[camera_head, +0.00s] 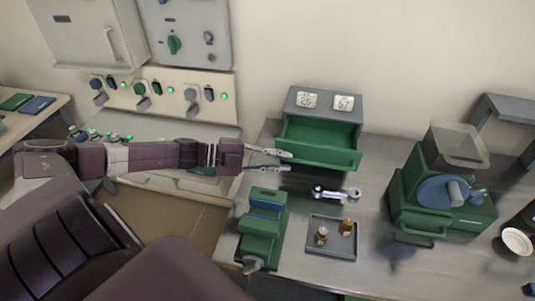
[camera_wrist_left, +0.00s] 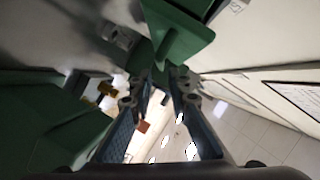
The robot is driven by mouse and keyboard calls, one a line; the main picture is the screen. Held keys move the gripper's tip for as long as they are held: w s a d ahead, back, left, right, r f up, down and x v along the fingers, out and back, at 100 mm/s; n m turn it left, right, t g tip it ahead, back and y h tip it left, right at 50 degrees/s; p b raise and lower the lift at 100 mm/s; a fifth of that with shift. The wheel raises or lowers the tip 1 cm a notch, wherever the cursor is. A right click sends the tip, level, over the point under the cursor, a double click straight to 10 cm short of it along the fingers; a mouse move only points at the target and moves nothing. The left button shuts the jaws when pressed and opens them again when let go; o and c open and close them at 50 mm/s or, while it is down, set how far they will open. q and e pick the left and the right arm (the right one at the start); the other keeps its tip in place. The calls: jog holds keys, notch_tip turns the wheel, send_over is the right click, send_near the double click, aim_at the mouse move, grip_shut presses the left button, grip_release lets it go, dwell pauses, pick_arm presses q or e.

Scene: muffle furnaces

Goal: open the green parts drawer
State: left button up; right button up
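The green parts drawer (camera_head: 325,156) sits pulled out of its grey cabinet (camera_head: 355,105), and its empty green inside shows in the head view. My left gripper (camera_head: 284,161) is at the left end of the drawer front. Its two fingers are apart, with a gap between them. In the left wrist view my left gripper (camera_wrist_left: 163,85) also shows spread fingers with nothing clearly between them. A green panel (camera_wrist_left: 180,38), likely the drawer, is just beyond the tips. I cannot tell whether a finger touches the drawer. My right gripper is not in view.
On the grey bench are a green vise (camera_head: 262,232), a double-ended metal tool (camera_head: 337,193), a grey tray (camera_head: 331,251) with two brass pieces, and a green machine (camera_head: 445,205) at right. Furnace controls (camera_head: 150,92) line the back left wall.

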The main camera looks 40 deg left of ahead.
pick_arm(q)
jog(key=shift+v, duration=1.95)
